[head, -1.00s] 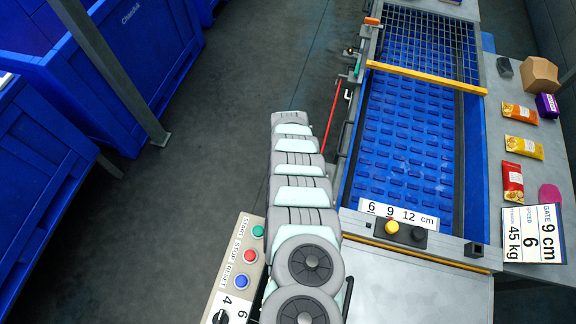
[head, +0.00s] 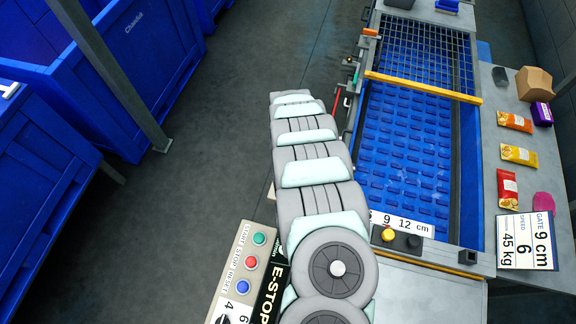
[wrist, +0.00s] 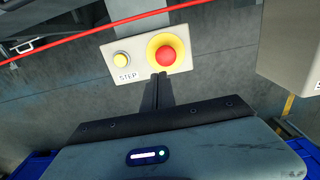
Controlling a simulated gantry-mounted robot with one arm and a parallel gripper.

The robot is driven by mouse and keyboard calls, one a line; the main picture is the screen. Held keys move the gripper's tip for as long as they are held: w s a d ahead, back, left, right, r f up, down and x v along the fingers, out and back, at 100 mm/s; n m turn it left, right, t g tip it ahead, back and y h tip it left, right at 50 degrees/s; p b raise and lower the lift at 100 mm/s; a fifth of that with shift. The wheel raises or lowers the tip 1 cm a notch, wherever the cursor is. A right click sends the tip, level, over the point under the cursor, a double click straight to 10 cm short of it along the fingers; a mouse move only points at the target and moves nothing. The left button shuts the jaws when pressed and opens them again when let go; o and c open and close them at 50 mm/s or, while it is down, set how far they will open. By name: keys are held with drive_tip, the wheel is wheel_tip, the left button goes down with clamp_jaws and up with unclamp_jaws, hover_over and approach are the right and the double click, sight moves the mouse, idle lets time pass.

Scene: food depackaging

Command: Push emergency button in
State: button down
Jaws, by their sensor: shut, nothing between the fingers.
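My gripper (wrist: 160,77) is shut and empty. In the head view my arm hides the gripper and this panel.
A red cable (wrist: 110,28) runs above the panel in the wrist view. A grey box (wrist: 290,50) stands at right. In the head view, a control box (head: 232,275) with green, red and blue buttons and an E-STOP label (head: 271,293) lies left of my arm. A blue conveyor (head: 405,140) lies right.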

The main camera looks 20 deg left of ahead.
drive_tip(key=shift+r, duration=1.5)
